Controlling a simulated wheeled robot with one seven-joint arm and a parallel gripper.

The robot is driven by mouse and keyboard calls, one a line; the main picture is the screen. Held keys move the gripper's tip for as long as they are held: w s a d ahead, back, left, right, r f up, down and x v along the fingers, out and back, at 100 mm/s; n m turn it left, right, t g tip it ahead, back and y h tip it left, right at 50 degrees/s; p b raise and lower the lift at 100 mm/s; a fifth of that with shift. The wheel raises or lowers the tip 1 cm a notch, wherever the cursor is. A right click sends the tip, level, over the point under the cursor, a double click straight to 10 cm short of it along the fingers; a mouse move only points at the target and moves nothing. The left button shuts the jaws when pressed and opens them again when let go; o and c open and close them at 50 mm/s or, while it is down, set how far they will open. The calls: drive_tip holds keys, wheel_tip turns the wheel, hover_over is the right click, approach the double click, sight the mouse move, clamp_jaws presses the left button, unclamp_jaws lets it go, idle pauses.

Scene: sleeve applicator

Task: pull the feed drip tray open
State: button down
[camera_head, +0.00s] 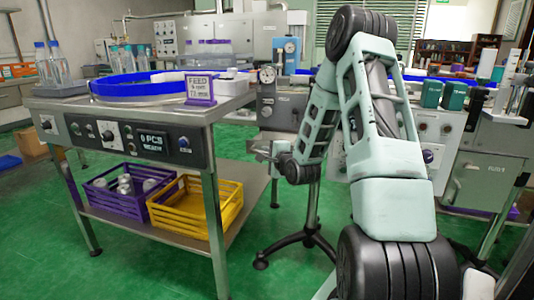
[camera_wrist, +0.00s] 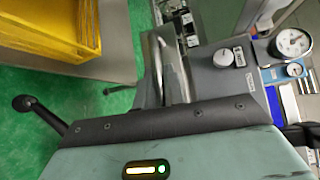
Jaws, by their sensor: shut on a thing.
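My gripper (camera_head: 264,152) reaches from my arm to the left side of the grey machine (camera_head: 283,103), in the gap beside the steel table. The fingers are shut on a small grey part at that front, likely the feed drip tray's handle. The tray itself is mostly hidden behind my gripper and arm, and I cannot tell how far out it sits.
The steel table (camera_head: 225,105) stands close on the left, with a blue-rimmed bowl on top. A purple crate (camera_head: 103,197) and a yellow crate (camera_head: 222,208) sit on its shelf. A gauge (camera_wrist: 292,42) and a knob (camera_wrist: 223,57) are on the machine. Green floor is open in front.

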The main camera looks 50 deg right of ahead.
drive_tip(key=c, duration=1.5)
unclamp_jaws()
drive_tip(key=p+v, duration=1.7)
drive_tip(key=shift+s, duration=0.2)
